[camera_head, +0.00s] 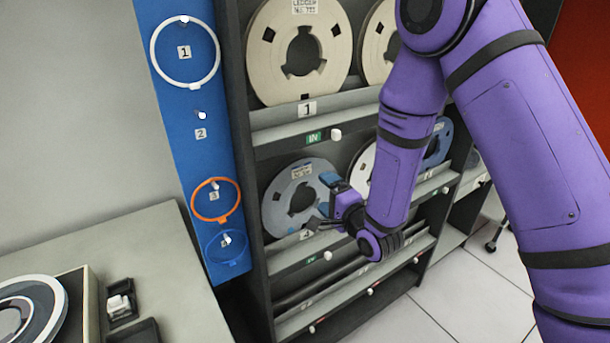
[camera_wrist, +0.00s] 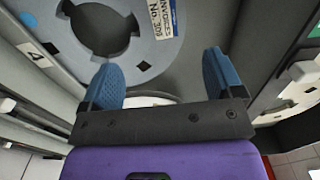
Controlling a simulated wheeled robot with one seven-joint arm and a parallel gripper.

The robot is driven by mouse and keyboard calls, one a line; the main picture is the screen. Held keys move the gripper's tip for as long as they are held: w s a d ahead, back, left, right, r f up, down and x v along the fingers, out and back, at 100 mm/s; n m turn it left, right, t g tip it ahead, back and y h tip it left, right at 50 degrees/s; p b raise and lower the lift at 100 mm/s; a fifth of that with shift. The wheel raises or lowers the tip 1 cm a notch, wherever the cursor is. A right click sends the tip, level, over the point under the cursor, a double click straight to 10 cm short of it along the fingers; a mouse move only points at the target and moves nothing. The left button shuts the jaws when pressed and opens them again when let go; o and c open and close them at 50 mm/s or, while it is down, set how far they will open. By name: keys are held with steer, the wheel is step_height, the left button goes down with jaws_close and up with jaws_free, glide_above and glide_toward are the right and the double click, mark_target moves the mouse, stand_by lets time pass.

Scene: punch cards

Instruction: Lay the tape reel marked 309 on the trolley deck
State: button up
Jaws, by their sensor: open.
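The grey-blue tape reel (camera_head: 279,212) stands upright on the lower shelf of the dark rack, at its left end. In the wrist view the reel (camera_wrist: 55,18) fills the upper part, and its label (camera_wrist: 166,17) reads No 309. My gripper (camera_head: 329,193) is open at the reel's right side. In the wrist view its two blue fingers (camera_wrist: 162,80) are apart, with the reel's edge showing between and beyond them. I cannot tell whether they touch it. I cannot make out a trolley deck for certain.
Cream reels (camera_head: 277,72) stand on the upper shelf. A white reel and a blue reel (camera_head: 439,143) stand further right on the lower shelf, partly behind my arm. A blue board (camera_head: 184,130) with coloured rings hangs left of the rack. A grey counter (camera_head: 165,262) fills the lower left.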

mark_target(302, 172)
steer(key=shift+x, duration=4.35)
jaws_close()
steer(key=c, duration=1.6)
jaws_free()
steer(key=o, duration=1.6)
